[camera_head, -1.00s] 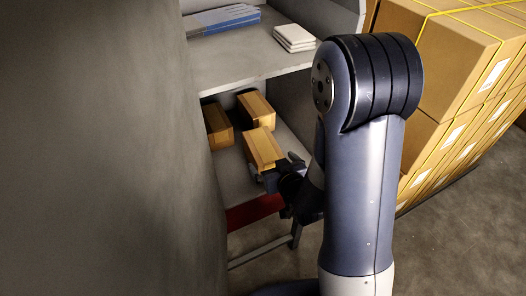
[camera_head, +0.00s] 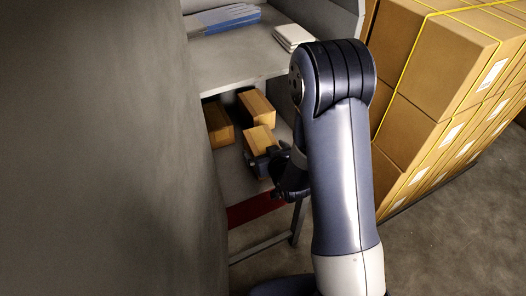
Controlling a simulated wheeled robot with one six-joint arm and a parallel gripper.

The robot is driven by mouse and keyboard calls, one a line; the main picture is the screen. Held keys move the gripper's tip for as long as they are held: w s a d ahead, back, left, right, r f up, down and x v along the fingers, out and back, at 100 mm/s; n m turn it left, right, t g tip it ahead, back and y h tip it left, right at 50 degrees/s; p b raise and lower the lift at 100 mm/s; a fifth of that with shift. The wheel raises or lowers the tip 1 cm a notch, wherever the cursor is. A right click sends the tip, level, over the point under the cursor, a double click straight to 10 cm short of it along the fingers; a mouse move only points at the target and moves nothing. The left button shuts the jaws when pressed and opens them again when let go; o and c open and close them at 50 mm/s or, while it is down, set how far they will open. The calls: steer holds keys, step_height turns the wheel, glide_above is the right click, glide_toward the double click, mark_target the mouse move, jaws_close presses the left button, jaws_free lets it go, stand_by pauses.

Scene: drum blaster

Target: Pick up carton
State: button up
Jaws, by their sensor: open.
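Three brown cartons sit on the lower shelf (camera_head: 232,178) of a grey rack. The nearest carton (camera_head: 260,138) is in front of my gripper (camera_head: 263,163). Another carton (camera_head: 219,124) stands to the left, and a third carton (camera_head: 256,106) is behind. My gripper is open, with its fingers at the near end of the nearest carton. I cannot tell whether the fingers touch it. My own arm hides part of the shelf to the right.
The upper shelf (camera_head: 238,62) above the cartons holds blue-grey flat items (camera_head: 222,19) and a white stack (camera_head: 294,37). A grey wall (camera_head: 100,150) closes the left. Large strapped boxes (camera_head: 436,75) stand at the right. Floor is free at the lower right.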

steer(key=shift+r, duration=0.1)
steer(key=c, duration=1.5)
steer(key=shift+r, duration=0.15)
